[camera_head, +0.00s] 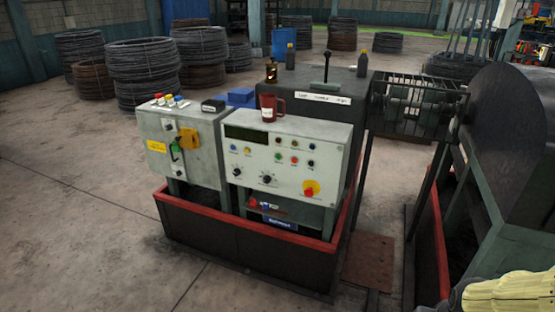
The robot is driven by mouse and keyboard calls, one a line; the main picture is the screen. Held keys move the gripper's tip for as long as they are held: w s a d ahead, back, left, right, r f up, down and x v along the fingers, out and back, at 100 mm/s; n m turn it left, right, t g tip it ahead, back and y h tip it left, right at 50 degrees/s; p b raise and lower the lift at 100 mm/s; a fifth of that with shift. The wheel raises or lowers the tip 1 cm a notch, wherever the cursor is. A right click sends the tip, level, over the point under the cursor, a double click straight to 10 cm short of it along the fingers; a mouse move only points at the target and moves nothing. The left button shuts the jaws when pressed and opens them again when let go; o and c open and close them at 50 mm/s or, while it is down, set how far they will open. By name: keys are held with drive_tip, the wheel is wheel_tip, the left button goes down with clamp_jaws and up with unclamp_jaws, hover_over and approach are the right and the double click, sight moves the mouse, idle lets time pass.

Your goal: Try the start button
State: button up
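A white control panel (303,168) faces me on the machine stand. It carries small coloured buttons, including a green button (278,155), a red button (295,161) and black knobs (266,178). A red mushroom button on a yellow plate (311,188) is at its lower right. To the left stands a grey box (205,150) with a yellow rotary switch (188,138), a green part (175,152) below it and coloured buttons (168,99) on top. The labels are too small to read, so I cannot tell which button is start. My gripper is not in view.
A red-rimmed skirt (215,245) surrounds the stand's base. The dark drum (505,110) and a caged guard (415,105) are at right. A yellow ribbed object (510,297) fills the bottom right corner. Floor at left is clear.

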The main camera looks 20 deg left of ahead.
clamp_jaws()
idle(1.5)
